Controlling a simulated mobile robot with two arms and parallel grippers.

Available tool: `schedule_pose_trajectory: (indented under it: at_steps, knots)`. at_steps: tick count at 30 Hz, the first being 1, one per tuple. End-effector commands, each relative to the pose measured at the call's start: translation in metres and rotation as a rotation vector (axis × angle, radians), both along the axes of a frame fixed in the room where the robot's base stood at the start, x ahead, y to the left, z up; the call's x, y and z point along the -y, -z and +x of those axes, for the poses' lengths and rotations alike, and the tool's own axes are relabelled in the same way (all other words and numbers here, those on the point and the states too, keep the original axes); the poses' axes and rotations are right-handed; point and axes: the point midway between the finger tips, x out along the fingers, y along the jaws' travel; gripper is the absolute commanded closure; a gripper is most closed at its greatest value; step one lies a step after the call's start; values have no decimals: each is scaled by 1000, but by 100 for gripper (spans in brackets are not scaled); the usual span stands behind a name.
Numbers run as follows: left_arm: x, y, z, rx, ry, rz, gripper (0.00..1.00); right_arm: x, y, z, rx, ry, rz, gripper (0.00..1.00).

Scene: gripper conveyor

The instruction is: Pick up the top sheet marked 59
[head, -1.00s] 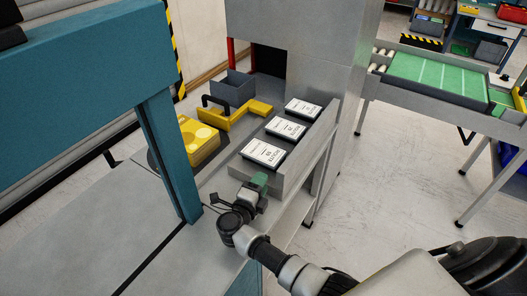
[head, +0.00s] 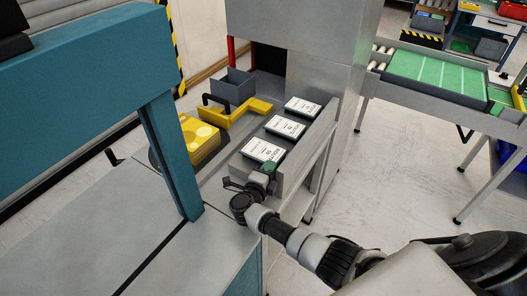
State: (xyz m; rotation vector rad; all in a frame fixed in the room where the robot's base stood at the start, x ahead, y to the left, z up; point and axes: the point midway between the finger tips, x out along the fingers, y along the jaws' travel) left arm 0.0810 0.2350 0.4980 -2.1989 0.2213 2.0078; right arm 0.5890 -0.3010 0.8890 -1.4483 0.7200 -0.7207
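Three stacks of white printed sheets sit in dark holders in a row on a grey rack (head: 290,172): a near stack (head: 263,150), a middle stack (head: 285,126) and a far stack (head: 303,106). Each top sheet bears a large number, too small to read surely; I cannot tell which is 59. My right gripper (head: 231,183) is just in front of and below the near stack, apart from its top sheet. Its fingers are small and dark, and I cannot make out their opening. No sheet shows in it. My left gripper is not in view.
A yellow block (head: 200,139) stands left of the stacks, with a yellow bracket (head: 235,114) and dark grey bin (head: 232,87) behind it. A teal frame post (head: 172,150) stands close on the left. A green conveyor (head: 437,77) lies at far right.

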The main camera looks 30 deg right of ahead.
Motion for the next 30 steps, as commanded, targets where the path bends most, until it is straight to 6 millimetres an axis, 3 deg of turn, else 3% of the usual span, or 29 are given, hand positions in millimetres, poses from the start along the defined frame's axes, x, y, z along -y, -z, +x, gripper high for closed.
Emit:
schedule_pose_trajectory:
  at_steps: [17, 23, 30]
  knots:
    - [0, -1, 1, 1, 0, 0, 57, -1, -9, 0, 1, 0, 2, 100]
    - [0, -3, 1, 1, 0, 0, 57, -1, -37, 0, 4, 0, 4, 100]
    - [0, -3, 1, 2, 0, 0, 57, -1, -94, 0, 7, 1, 6, 100]
